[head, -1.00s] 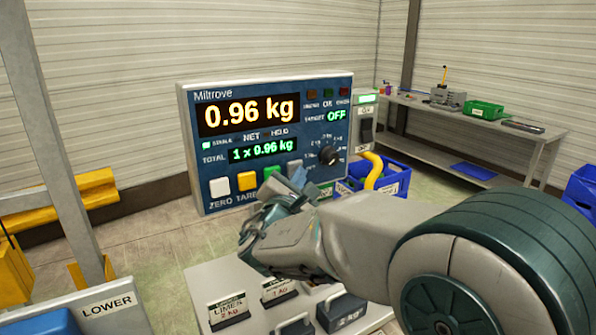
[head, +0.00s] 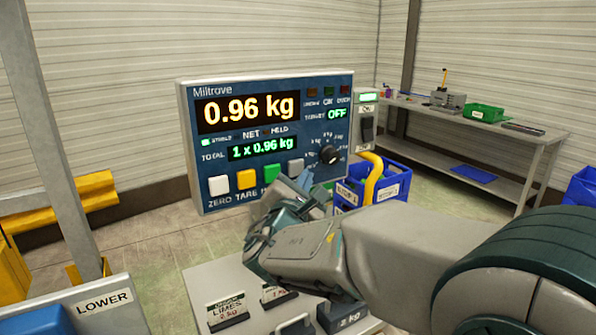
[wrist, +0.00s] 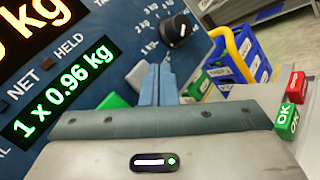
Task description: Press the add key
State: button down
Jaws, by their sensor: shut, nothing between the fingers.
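The blue scale panel (head: 225,150) shows 0.96 kg, with a total line (head: 262,149) of 1 x 0.96 kg. Its bottom row has a white ZERO key (head: 219,186), a yellow TARE key (head: 246,180), a green key (head: 271,174) and a grey key (head: 296,167). The labels under the green and grey keys are mostly hidden, so I cannot read an add label. My gripper (head: 304,180) is shut and empty, its tips just below and right of the grey key. In the wrist view, the fingers (wrist: 160,68) lie beside the grey key (wrist: 137,75); contact is unclear.
A black knob (head: 328,155) sits right of the keys. Beyond are a switch box (head: 366,130), a blue crate (head: 397,178) with a yellow hooked piece, and a grey bench (head: 540,137).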

jog(key=s+d, duration=0.1)
jog(key=s+d+b, duration=0.1)
jog(key=s, duration=0.1)
jog(key=shift+s+d, duration=0.2)
dwell(0.6)
jog(key=s+d+f+m+g+h, duration=0.2)
jog(key=s+d+f+m+g, duration=0.25)
jog(key=d, duration=0.25)
jog(key=s+d+f+m+g+h+p, duration=0.1)
jog(key=s+d+f+m+g, duration=0.2)
jog(key=d+m, duration=0.25)
jog(key=s+d+f+m+g+h, duration=0.25)
jog(key=d+f+m+g, duration=0.2)
jog(key=d, duration=0.25)
jog(key=s+a+f+m+g+y+p, duration=0.1)
jog(key=s+a+f+m+g+y, duration=0.1)
jog(key=s+m, duration=0.4)
jog(key=s+a+f+m+g+y, duration=0.2)
jog(key=s+f+m+y, duration=0.2)
jog(key=s+m+y, duration=0.2)
jog(key=shift+s+y+p, duration=0.35)
jog(key=shift+s+y, duration=0.05)
jog(key=shift+y, duration=0.25)
